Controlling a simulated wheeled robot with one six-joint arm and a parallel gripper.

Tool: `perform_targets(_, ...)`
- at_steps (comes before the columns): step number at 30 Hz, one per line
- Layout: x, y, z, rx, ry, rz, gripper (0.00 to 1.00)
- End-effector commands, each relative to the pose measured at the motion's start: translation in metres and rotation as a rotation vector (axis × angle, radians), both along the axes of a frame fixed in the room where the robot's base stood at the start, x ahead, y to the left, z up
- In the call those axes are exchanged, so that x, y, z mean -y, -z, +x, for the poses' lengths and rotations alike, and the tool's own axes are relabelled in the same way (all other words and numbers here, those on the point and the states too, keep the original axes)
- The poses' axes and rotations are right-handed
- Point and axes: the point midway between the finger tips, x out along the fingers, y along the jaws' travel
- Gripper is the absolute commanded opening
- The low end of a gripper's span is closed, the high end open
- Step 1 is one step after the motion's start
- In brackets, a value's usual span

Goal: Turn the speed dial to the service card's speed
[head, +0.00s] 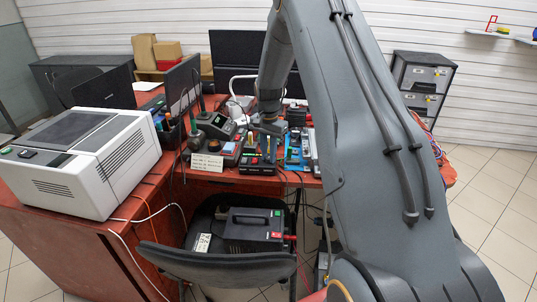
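My arm reaches from the right of the head view over the red desk, and my gripper (268,130) is small and far off among the bench instruments. Its fingers are too small and dark to tell open from shut, or touching from apart. A white card (240,188) with lines of dark print stands at the desk's front edge; the print is too small to read.
A large white-grey machine (82,158) fills the desk's left side. Monitors and a blue board (293,155) crowd the desk top. A chair (217,267) carrying a black box (253,228) stands in front, with loose cables nearby. A drawer cabinet (422,82) stands at the back right.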

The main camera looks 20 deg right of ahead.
Motion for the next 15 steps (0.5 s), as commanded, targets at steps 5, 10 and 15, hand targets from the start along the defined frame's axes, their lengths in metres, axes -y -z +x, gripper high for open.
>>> perform_targets(5,-0.0002,-0.0003,0.0003,0.001,-0.001,0.001,0.00)
perform_targets(10,-0.0002,-0.0002,0.0005,0.001,-0.026,0.000,0.00)
perform_targets(15,-0.0002,-0.0001,0.0006,0.001,-0.100,0.000,0.00)
